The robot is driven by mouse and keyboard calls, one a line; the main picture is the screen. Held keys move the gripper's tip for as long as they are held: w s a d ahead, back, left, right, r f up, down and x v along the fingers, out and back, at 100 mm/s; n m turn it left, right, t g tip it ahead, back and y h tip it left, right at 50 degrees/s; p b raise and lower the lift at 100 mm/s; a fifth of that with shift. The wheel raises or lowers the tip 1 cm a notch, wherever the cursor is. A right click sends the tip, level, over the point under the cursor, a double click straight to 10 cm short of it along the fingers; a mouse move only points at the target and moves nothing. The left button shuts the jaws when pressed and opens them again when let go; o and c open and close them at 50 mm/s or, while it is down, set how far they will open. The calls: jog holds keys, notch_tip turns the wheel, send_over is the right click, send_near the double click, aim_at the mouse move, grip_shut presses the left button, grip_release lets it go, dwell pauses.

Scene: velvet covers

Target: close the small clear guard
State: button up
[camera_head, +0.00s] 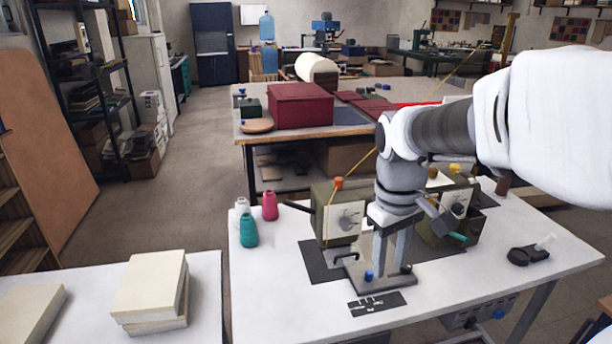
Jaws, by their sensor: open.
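An olive-green machine (341,212) stands on the white table, and my arm hides its middle. My gripper (390,260) points down in front of it, its two fingers apart, over a grey plate (388,281) with small blue knobs. I cannot tell whether the fingers touch anything. A small clear, pale flap (546,241) stands tilted up at the right of a black base (521,256) on the right of the table. It looks like a clear guard, but I cannot be sure. My gripper is well to its left. Any clear part behind the gripper is hidden.
A teal cone (249,231) and a pink cone (270,206) of thread stand at the table's left. A small black card (377,303) lies near the front edge. Pale blocks (152,284) lie on the left table. White tabletop is free between machine and black base.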

jog(key=w+f+n+g+h+b, duration=0.2)
jog(key=w+f+n+g+h, duration=0.15)
jog(key=w+f, duration=0.6)
jog(key=n+t+h+b, duration=0.4)
jog(key=n+t+h, duration=0.2)
jog(key=n+h, duration=0.65)
send_near(337, 257)
jog(key=shift+h, duration=0.4)
jog(key=d, duration=0.4)
jog(key=w+d, duration=0.1)
jog(key=d, duration=0.3)
jog(key=w+d+f, duration=0.1)
jog(key=d, duration=0.3)
jog(key=shift+w+d, duration=0.2)
jog(key=shift+d, duration=0.15)
grip_shut()
